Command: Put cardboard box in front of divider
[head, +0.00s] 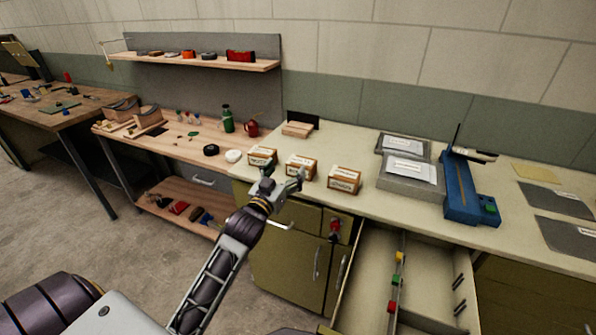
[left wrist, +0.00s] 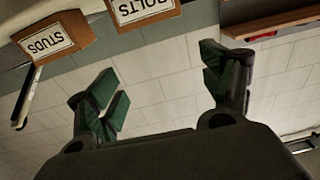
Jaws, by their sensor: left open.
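Three small cardboard boxes with white labels stand in a row along the counter's front edge: a left box (head: 262,156), a middle box (head: 300,167) and a right box (head: 344,180). My left gripper (head: 282,184) is open and empty at the counter edge, just in front of the left and middle boxes. A thin upright strip (head: 397,275) with coloured blocks runs along the open drawer; I cannot tell if it is the divider. My right gripper is out of view.
The drawer (head: 437,280) stands open below the counter (head: 400,207). Grey trays (head: 411,178) and a blue device (head: 468,192) stand right of the boxes. A dark upright plate (head: 303,118) with wood blocks is behind. A wooden bench (head: 175,147) is at left.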

